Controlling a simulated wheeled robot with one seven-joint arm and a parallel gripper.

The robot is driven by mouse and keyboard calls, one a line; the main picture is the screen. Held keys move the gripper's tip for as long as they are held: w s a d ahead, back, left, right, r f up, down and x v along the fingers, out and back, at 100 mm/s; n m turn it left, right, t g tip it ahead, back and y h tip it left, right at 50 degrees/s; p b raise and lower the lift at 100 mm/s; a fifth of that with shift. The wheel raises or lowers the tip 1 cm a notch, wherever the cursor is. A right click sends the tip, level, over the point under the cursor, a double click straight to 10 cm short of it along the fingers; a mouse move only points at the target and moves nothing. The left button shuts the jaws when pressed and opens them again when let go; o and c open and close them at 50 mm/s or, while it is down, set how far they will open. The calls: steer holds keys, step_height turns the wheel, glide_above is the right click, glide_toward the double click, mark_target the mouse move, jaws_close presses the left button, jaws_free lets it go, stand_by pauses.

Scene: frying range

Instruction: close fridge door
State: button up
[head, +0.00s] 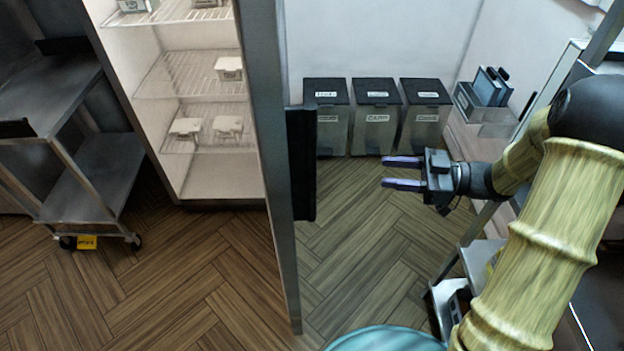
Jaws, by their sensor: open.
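The fridge (221,189) stands at the upper left with its lit white interior and wire shelves in view. Its door (262,130) is open and stands out toward me, seen nearly edge-on. A long black handle (302,163) runs down the door's right side. My gripper (386,172) is open and empty, with two purple fingers pointing left. In the picture it is to the right of the handle, with a clear gap between them. My arm comes in from the right. The door hides part of the fridge's right side.
Several white containers, one of them here (228,68), sit on the fridge shelves. A wheeled metal cart (95,175) stands at the left. Three grey bins (373,120) line the back wall. A metal rack (470,262) is at the right. The wooden floor (345,270) between door and rack is clear.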

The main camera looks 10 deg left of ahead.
mark_target(312, 173)
steer(key=shift+s+d+n+g, duration=0.35)
steer(key=shift+s+n+g, duration=0.05)
steer(key=shift+s+g, duration=0.4)
steer(key=shift+w+a, duration=0.1)
steer(key=shift+a, duration=0.05)
steer(key=a+p, duration=0.1)
steer(key=a, duration=0.4)
steer(key=s+a+p, duration=0.1)
steer(key=a, duration=0.5)
steer(key=s+a+p, duration=0.1)
steer(key=a+p, duration=0.1)
steer(key=a, duration=0.4)
steer(key=shift+s, duration=0.2)
jaws_close()
